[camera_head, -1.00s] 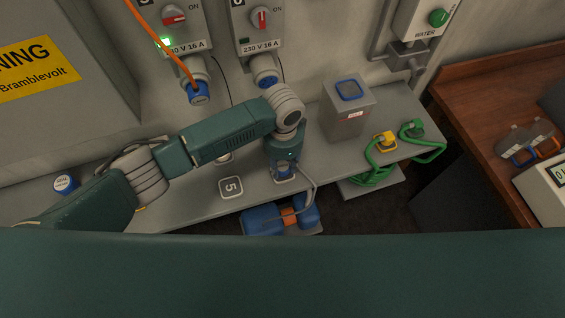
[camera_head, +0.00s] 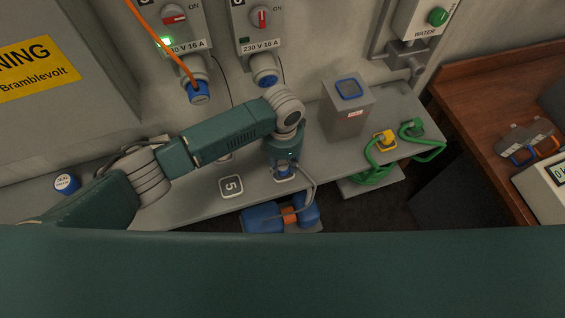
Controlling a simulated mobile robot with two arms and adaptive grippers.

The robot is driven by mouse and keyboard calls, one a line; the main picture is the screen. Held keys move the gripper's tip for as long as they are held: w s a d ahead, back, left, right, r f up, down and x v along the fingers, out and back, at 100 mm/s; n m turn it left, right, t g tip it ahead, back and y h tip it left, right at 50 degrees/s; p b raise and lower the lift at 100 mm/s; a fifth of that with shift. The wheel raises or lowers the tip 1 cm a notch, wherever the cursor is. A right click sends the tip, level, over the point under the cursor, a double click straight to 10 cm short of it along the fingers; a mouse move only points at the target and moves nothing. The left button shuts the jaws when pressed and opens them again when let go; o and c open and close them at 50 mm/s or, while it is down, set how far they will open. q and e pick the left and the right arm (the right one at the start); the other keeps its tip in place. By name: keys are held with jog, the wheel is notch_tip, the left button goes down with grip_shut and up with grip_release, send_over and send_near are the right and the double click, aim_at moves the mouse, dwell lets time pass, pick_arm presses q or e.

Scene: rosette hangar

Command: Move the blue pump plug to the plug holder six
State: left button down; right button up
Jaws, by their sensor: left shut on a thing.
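My left gripper (camera_head: 284,172) points down over the front of the grey bench. It is shut on the blue pump plug, which is mostly hidden by the gripper. A grey cable (camera_head: 312,180) runs from there down to the blue pump (camera_head: 262,217) with an orange middle, below the bench edge. A square label reading 5 (camera_head: 231,186) lies on the bench left of the gripper. I cannot make out a label six; the spot under the gripper is hidden. My right gripper is not in view.
Two wall sockets with red switches (camera_head: 262,18) stand behind; an orange cable (camera_head: 160,50) enters the left one's blue plug (camera_head: 199,92). A grey box (camera_head: 346,112) stands right of the gripper. Yellow (camera_head: 385,139) and green (camera_head: 412,127) plugs with green hoses are at the bench's right end.

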pick_arm(q)
jog(key=shift+f, duration=0.1)
jog(key=c, duration=1.1)
grip_release()
notch_tip(320, 180, up, 12)
